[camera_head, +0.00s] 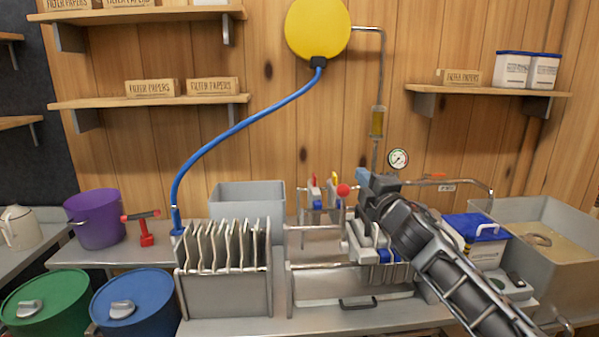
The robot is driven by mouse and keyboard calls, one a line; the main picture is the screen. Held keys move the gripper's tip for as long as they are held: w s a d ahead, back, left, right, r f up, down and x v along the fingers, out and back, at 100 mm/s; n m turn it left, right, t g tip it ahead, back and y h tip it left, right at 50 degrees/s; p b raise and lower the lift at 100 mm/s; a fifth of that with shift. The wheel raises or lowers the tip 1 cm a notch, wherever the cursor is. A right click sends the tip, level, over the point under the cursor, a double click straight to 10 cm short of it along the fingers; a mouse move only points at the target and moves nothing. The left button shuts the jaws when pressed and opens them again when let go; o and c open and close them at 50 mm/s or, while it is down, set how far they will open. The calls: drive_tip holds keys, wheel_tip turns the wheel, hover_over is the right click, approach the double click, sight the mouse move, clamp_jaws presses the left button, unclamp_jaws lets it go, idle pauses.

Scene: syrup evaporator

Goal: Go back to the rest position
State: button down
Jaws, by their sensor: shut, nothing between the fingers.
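My dark arm reaches in from the lower right over the workbench. Its wrist is above the right part of the metal filter press (340,283). My gripper (367,238) appears to hang below the wrist, over the press. The fingers are small and partly merge with the press parts behind them, but the gripper is shut and holds nothing. A red ball knob (343,189) shows just left of the wrist. I cannot tell whether the gripper touches the press.
A rack of pale plates (223,290) stands left of the press. A blue-lidded box (475,228) and a large metal pan (558,260) are right of my arm. A blue hose (245,122) runs to the yellow disc (318,28). Blue (135,305) and green (45,305) drums stand front left.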

drive_tip(key=s+a+f+m, duration=0.6)
drive_tip(key=s+a+f, duration=0.45)
drive_tip(key=s, duration=0.25)
drive_tip(key=s+f+m+g+h, duration=0.1)
drive_tip(key=s+f+m, duration=0.35)
drive_tip(key=s, duration=0.55)
drive_tip(key=s+f+m+h, duration=0.1)
drive_tip(key=s+f+m, duration=0.3)
drive_tip(key=s, duration=0.6)
drive_tip(key=s+d+f+m+g+h, duration=0.1)
drive_tip(key=s+d+m, duration=0.1)
drive_tip(key=s, duration=0.8)
drive_tip(key=s+d+f+m+g+h, duration=0.1)
drive_tip(key=s+d+m, duration=0.15)
drive_tip(key=s, duration=0.85)
drive_tip(key=s+d+r+g, duration=0.1)
drive_tip(key=s+d+r, duration=0.2)
drive_tip(key=s, duration=0.3)
drive_tip(key=s+d+r, duration=0.3)
drive_tip(key=s+d, duration=0.1)
drive_tip(key=s, duration=0.3)
drive_tip(key=shift+s+g, duration=0.25)
drive_tip(key=shift+g, duration=0.15)
